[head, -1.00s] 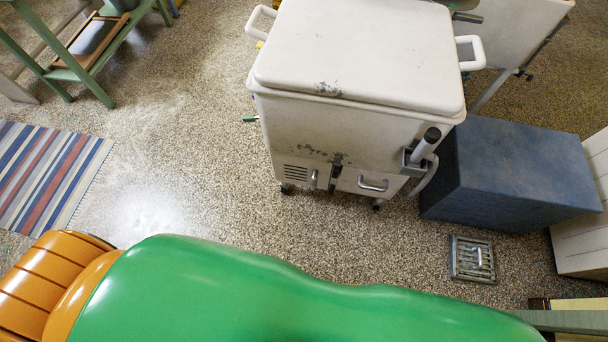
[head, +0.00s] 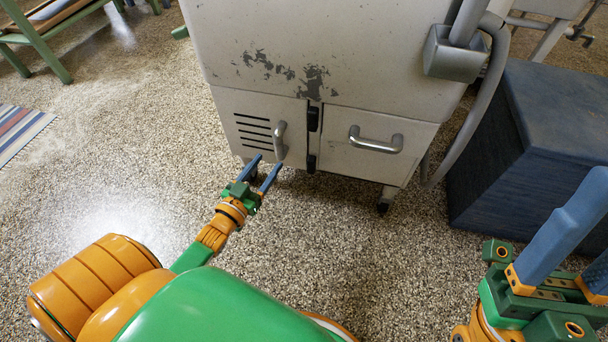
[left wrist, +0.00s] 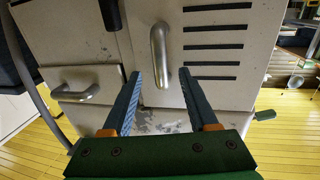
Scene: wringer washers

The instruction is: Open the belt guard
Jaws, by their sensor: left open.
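The belt guard looks to be the slotted cream panel (head: 258,127) low on the washer's front, at the left in the head view; it is shut. Its upright grey handle (head: 280,140) is near its right edge. My left gripper (head: 268,163) is open and empty, just below and in front of this handle. In the left wrist view the handle (left wrist: 160,55) shows between the two blue fingers (left wrist: 159,76), and the slotted panel (left wrist: 215,85) is at right. I cannot tell the remaining distance. My right gripper (head: 578,262) is open and empty at lower right, partly cut off.
A second panel with a level handle (head: 375,139) is beside the slotted one, with black latches (head: 313,118) between them. A grey hose (head: 485,105) hangs at the washer's right. A dark blue block (head: 540,130) stands right of it. The speckled floor in front is clear.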

